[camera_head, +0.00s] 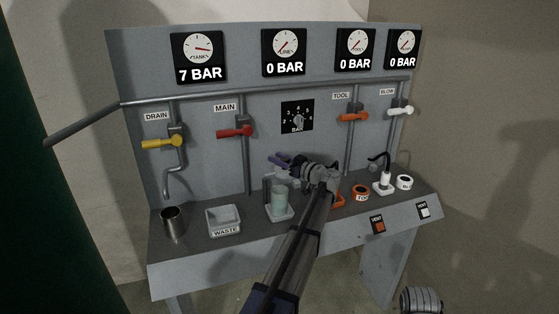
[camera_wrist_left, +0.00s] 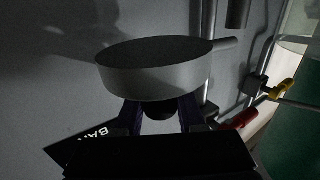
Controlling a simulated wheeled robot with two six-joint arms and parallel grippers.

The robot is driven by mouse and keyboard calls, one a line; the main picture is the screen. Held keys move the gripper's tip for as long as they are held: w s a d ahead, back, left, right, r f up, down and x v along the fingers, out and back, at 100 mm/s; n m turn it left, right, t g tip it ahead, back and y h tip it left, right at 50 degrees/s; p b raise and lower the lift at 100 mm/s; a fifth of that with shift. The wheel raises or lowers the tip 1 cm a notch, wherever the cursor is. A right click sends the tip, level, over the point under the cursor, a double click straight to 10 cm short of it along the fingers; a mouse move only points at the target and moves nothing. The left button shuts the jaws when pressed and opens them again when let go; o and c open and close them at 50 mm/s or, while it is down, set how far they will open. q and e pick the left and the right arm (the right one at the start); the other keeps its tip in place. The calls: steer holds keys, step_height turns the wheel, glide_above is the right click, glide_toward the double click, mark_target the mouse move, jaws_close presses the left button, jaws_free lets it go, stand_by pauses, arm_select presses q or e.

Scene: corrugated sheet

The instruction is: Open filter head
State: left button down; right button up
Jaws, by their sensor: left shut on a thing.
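My left gripper (camera_head: 283,160) reaches across the bench to the panel, below the black BAR dial (camera_head: 297,117). In the left wrist view, its two purple fingers (camera_wrist_left: 160,115) are shut at a grey round body (camera_wrist_left: 155,75), with a dark round part between them. This body looks like the filter head, with a short stub at its right side. My right gripper is not in view.
The yellow drain valve (camera_head: 162,142) and red main valve (camera_head: 235,131) are left of the gripper; the orange tool valve (camera_head: 353,117) is right. A metal cup (camera_head: 173,224) and waste tray (camera_head: 224,208) stand left on the bench. Rolls (camera_head: 404,182) lie right.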

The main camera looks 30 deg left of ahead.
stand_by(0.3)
arm_select(q)
steer(key=c, duration=0.5)
jaws_free()
steer(key=s+d, duration=0.1)
steer(key=d, duration=0.6)
steer(key=shift+s+d, duration=0.2)
steer(key=shift+d, duration=0.1)
